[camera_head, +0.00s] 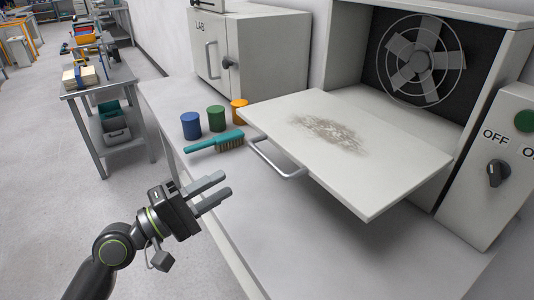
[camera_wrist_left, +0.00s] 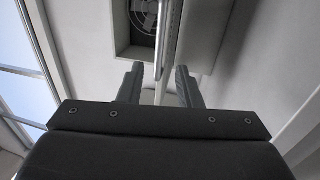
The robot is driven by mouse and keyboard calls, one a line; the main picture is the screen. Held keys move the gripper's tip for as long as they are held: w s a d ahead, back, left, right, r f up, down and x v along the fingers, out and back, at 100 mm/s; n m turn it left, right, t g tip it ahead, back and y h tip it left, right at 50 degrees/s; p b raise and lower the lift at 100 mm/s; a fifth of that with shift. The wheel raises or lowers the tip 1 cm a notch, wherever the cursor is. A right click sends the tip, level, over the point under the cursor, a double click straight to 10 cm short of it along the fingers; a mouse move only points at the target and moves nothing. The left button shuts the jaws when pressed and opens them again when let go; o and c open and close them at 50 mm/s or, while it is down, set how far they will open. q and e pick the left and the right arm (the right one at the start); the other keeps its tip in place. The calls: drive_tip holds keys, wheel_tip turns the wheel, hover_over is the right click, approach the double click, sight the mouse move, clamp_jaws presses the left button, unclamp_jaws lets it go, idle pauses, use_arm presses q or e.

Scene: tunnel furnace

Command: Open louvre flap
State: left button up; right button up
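The flap (camera_head: 390,175) is a pale panel with a brown-grey smudge, standing out about level in front of the open furnace chamber (camera_head: 400,105). A fan (camera_head: 425,60) shows at the back of the chamber. The flap's metal bar handle (camera_head: 275,165) is on its front left edge. My left gripper (camera_head: 226,184) is left of the handle, apart from it, with its fingers spread and empty. In the left wrist view, the fingers (camera_wrist_left: 158,85) are apart, with the handle (camera_wrist_left: 163,45) showing beyond the gap. My right gripper is not in view.
A lab cabinet (camera_head: 270,55) stands behind. A switch panel (camera_head: 490,165) is at right.

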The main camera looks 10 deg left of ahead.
sight(267, 157)
use_arm(q)
drive_tip(key=p+x, duration=0.2)
drive_tip(key=x, duration=1)
clamp_jaws()
